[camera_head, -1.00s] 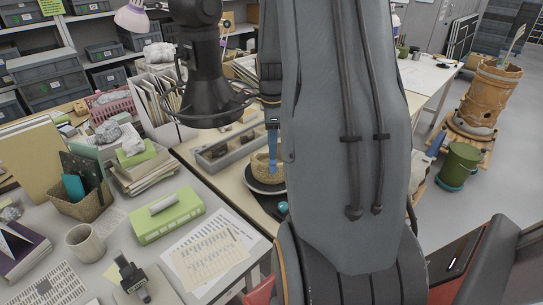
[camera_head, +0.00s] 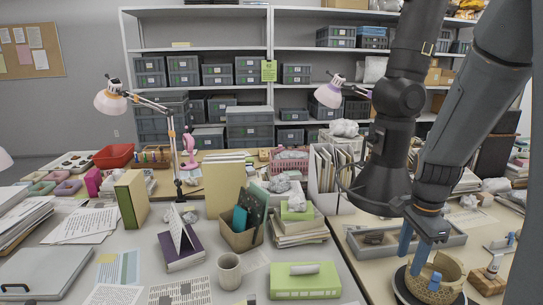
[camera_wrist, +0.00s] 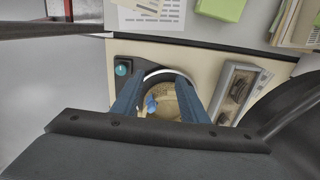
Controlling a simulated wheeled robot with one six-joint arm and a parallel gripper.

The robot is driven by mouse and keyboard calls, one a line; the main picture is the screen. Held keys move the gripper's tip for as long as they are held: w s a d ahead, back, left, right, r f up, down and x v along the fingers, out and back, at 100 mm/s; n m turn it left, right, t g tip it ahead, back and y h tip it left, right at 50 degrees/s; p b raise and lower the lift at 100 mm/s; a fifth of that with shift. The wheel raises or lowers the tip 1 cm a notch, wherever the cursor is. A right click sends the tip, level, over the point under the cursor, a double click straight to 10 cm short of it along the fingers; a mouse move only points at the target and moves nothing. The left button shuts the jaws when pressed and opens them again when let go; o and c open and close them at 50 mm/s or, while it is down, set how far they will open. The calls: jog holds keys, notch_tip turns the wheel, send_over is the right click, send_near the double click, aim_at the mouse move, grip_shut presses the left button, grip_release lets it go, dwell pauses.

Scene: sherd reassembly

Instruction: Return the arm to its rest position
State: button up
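A tan pot (camera_head: 452,268) of joined sherds, open at the top, stands on a dark round turntable (camera_head: 404,290) at the lower right of the head view. It also shows in the wrist view (camera_wrist: 178,108), partly hidden by my fingers. A small blue piece (camera_wrist: 151,104) shows at the pot; in the head view it is at the near wall (camera_head: 434,282). In the wrist view my gripper (camera_wrist: 160,82) points down over the turntable.
A grey compartment tray (camera_head: 362,252) lies behind the turntable. On the left table are a green box file (camera_head: 305,288), a mug (camera_head: 229,268), a basket (camera_head: 240,238) and stacked papers. A wooden block with a clamp (camera_head: 488,282) stands right of the pot. Shelves (camera_head: 200,30) line the back.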

jog(key=s+a+n, duration=0.4)
jog(key=a+n, duration=0.4)
jog(key=a, duration=0.1)
jog(key=s+a+r+n, duration=0.1)
jog(key=s+a+n, duration=0.4)
jog(key=a+n, duration=0.4)
jog(key=shift+t, duration=0.4)
